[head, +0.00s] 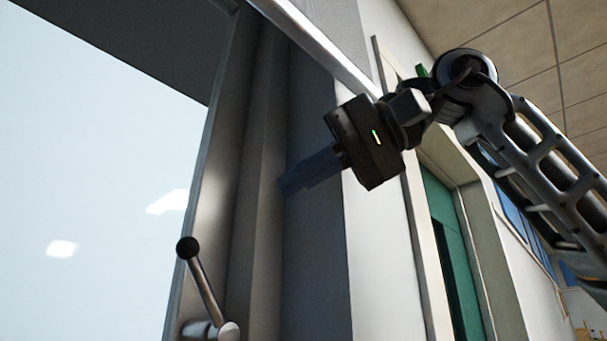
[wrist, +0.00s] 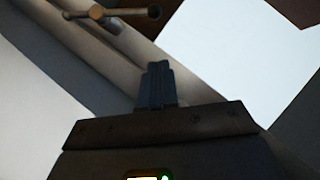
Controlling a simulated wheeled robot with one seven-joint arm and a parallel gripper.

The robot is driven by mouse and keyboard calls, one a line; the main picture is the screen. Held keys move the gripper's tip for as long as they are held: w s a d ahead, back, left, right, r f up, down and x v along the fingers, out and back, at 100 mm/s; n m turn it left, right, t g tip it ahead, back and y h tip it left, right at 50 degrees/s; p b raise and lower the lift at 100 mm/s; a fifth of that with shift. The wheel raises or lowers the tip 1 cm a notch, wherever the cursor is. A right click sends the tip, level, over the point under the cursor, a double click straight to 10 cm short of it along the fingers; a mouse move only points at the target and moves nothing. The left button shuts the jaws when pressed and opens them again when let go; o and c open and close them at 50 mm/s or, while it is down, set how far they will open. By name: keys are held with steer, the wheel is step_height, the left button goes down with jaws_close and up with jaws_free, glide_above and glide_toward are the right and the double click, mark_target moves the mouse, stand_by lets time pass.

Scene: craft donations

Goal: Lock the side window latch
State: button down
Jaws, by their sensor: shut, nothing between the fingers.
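The window latch (head: 206,287) is a metal lever with a dark ball at its end, mounted on the window frame at the lower middle of the head view. Its lever slants up and left from its round pivot. The latch also shows at the top of the wrist view (wrist: 112,13), with the lever lying roughly across the picture. My gripper (head: 284,188) is shut and empty, above and to the right of the latch in the head view, beside the frame. Its closed fingers (wrist: 159,84) are in the middle of the wrist view, apart from the latch.
The bright window pane (head: 90,170) fills the left of the head view. The grey window frame (head: 262,180) runs upright beside my gripper. A pale wall (head: 378,255) and a green door (head: 447,255) stand to the right.

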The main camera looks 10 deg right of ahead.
steer(key=w+a+f+p, duration=0.2)
steer(key=a+f, duration=0.3)
steer(key=a, duration=0.3)
steer(key=shift+f, duration=0.2)
steer(key=shift+w, duration=0.1)
steer(key=shift+f, duration=0.1)
